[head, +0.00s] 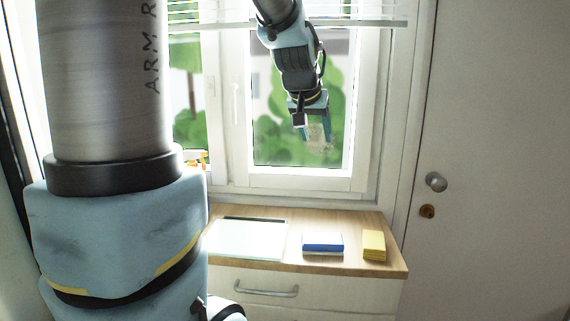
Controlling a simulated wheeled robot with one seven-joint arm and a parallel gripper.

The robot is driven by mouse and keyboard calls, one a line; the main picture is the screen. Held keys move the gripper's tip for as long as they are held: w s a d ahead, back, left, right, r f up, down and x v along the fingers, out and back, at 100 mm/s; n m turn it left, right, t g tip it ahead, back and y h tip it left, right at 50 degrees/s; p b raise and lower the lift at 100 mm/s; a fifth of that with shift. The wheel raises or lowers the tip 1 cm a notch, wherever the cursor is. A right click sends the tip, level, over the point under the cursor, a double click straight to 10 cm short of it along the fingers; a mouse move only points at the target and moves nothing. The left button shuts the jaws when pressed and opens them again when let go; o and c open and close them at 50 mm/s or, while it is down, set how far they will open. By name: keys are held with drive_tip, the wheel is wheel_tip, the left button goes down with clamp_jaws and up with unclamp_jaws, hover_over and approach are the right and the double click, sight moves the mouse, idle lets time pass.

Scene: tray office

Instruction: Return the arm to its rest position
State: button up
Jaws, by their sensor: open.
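My gripper (315,132) hangs at the end of my arm in the upper middle of the head view, in front of the window. It points downward, its fingers are apart, and I see nothing held between them. It is well above the wooden cabinet top (345,222) and touches nothing that I can see.
On the cabinet top lie a white tray-like flat item (246,240), a blue-and-white block (322,242) and a yellow block (374,245). Behind is the window (300,176) with raised blinds (350,22). A white door (500,150) with a knob stands at right.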

drive_tip(key=s+a+f+n+g+y, duration=0.1)
drive_tip(key=s+a+f+g+y, duration=0.1)
drive_tip(key=s+a+f, duration=0.65)
drive_tip(key=s+a+f+n+g+y, duration=0.1)
drive_tip(key=s+a+f+n+g, duration=0.15)
drive_tip(key=s+a+f, duration=0.6)
drive_tip(key=d+f+g+b, duration=0.1)
drive_tip(key=d+f+b, duration=0.2)
drive_tip(key=f+b, duration=0.4)
wheel_tip(320, 180, down, 4)
drive_tip(key=shift+w+f+m+b, duration=0.1)
drive_tip(key=shift+w+m+b, duration=0.2)
drive_tip(key=shift+m+b, duration=0.05)
